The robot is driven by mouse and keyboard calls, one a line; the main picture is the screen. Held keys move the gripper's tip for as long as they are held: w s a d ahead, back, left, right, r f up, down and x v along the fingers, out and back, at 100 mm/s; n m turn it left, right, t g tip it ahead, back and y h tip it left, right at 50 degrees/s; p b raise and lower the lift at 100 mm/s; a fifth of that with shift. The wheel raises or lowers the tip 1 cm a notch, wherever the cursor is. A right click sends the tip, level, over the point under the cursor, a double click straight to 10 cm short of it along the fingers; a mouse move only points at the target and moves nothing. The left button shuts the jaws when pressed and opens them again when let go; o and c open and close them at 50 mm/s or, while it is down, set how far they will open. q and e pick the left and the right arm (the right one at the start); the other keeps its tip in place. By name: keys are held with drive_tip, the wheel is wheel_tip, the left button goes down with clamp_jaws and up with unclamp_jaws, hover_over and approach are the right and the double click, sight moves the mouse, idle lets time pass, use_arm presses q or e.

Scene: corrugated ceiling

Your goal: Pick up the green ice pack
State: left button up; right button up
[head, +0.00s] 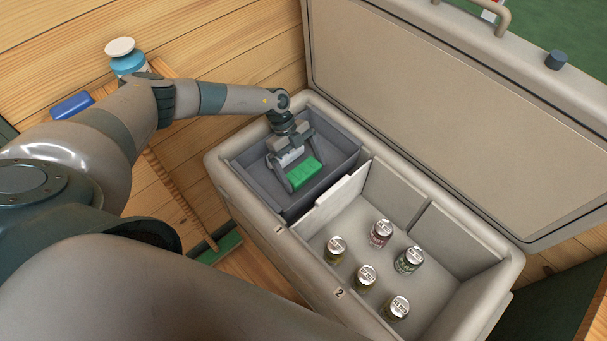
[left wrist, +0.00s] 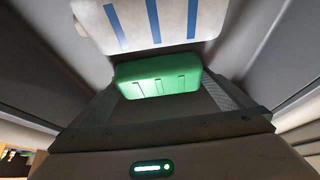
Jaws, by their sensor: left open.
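The green ice pack (head: 306,173) lies in the grey tray (head: 347,172) in the left compartment of the open cooler. My left gripper (head: 303,175) is down inside this tray, open, with a finger on either side of the green ice pack. I cannot tell whether the fingers touch it. In the left wrist view the green ice pack (left wrist: 158,76) shows in the middle, beside a white block with blue stripes (left wrist: 150,22). The same white block (head: 290,157) is partly hidden by my gripper in the head view. My right gripper is not in view.
The cooler (head: 287,262) has its lid (head: 455,110) raised at the back. A white divider (head: 334,199) separates the tray from a compartment with several cans (head: 367,275). A white-capped blue bottle (head: 128,60) and a blue box (head: 72,105) are at the left.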

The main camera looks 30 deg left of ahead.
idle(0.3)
use_arm(q)
drive_tip(key=c, duration=1)
drive_tip(key=shift+r, duration=0.2)
drive_tip(key=shift+r+p, duration=0.85)
drive_tip(key=shift+p, duration=0.2)
wheel_tip(320, 180, up, 13)
drive_tip(key=p, duration=1.3)
wheel_tip(320, 180, up, 13)
hover_over(304, 170)
drive_tip(key=shift+a, duration=0.1)
